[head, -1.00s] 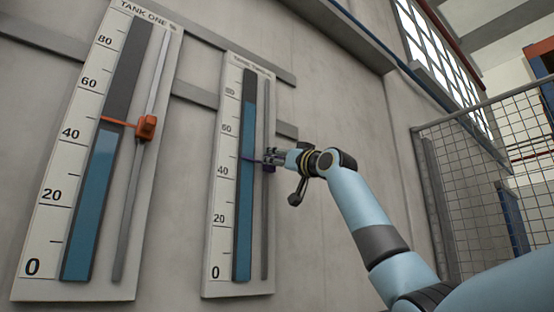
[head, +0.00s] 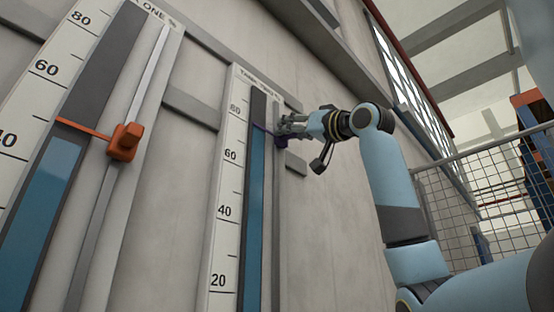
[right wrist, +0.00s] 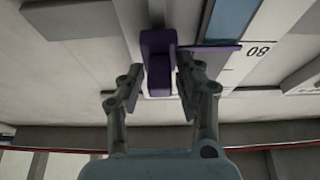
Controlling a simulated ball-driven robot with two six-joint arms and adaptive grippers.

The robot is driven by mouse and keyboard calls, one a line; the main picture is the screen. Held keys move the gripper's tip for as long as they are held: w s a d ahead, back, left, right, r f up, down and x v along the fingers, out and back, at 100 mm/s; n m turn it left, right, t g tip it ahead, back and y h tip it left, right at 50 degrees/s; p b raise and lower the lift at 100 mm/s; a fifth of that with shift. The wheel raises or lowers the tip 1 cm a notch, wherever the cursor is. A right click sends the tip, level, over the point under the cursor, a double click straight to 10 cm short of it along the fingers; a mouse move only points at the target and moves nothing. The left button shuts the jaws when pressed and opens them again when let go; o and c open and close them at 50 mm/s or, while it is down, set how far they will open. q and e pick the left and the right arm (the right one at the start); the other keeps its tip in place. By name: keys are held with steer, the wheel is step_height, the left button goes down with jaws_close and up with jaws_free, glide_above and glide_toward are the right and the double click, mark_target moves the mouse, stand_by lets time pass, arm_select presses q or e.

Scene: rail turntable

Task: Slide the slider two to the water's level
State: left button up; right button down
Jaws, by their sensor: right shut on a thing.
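Slider two is a purple block (head: 281,139) on the narrow rail right of the tank two gauge (head: 230,190). Its thin purple pointer (head: 262,128) reaches left across the tube, at about the top of the blue water (head: 255,200), between 60 and 80. My right gripper (head: 287,127) is shut on the slider from the right. In the right wrist view the purple block (right wrist: 158,55) sits between the two fingers (right wrist: 160,82). There the pointer (right wrist: 210,47) lies close to the edge of the blue water (right wrist: 232,18). My left gripper is not in view.
The tank one gauge (head: 45,80) stands left, with an orange slider (head: 125,141) whose pointer is near its water top. Grey horizontal wall bars (head: 190,108) run behind the panels. A wire mesh fence (head: 480,195) stands at the right.

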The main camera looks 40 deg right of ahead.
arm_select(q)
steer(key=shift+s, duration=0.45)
arm_select(e)
steer(key=shift+r, duration=0.3)
steer(key=c, duration=1.2)
jaws_free()
steer(key=shift+o, duration=0.2)
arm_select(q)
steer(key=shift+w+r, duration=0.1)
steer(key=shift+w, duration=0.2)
arm_select(e)
steer(key=v, duration=0.7)
steer(key=shift+s, duration=0.2)
steer(key=shift+f, duration=0.15)
